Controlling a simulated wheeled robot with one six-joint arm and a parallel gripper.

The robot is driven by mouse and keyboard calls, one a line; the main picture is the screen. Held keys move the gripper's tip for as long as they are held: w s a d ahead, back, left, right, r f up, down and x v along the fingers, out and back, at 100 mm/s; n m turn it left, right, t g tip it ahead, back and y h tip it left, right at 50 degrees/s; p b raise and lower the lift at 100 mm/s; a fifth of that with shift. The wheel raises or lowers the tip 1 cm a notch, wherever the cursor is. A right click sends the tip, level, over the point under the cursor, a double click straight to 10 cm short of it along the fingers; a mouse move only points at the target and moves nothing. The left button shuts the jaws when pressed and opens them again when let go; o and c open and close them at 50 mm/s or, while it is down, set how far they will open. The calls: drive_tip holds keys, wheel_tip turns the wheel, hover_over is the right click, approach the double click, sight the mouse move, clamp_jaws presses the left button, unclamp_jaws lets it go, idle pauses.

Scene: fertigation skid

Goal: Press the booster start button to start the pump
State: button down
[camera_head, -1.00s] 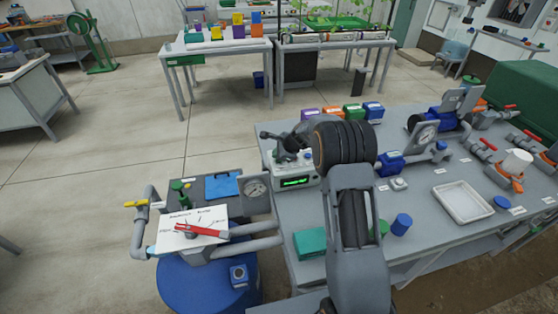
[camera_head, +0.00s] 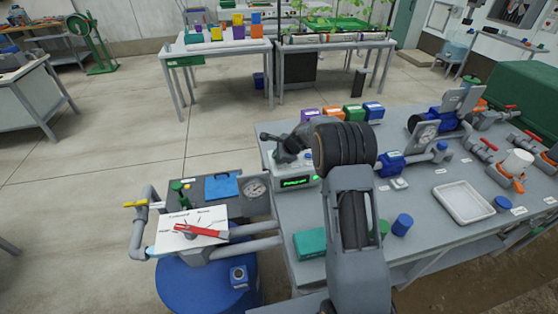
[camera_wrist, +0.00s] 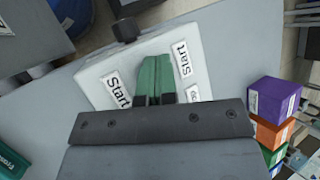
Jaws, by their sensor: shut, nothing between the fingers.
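A pale control box (camera_head: 312,180) with a lit green display stands at the left end of the grey bench. In the wrist view the white box (camera_wrist: 95,75) carries two labels reading "Start", one left and one right of my fingers, and a third label partly covered. A black knob (camera_wrist: 125,30) sticks out at its far edge. My gripper (camera_wrist: 154,62) is shut and empty, its green fingers together, pointing at the box face between the labels. The fingers hide what lies behind them; I see no button clearly and cannot tell whether the tips touch.
Purple (camera_wrist: 272,98), orange and green boxes stand right of the control box in the wrist view. A blue drum (camera_head: 205,285) stands at the left.

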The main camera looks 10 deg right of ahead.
drive_tip(key=shift+r+p, duration=0.55)
drive_tip(key=shift+r, duration=0.2)
drive_tip(key=shift+r, duration=0.1)
wheel_tip(320, 180, up, 5)
drive_tip(key=p, duration=0.4)
idle(0.8)
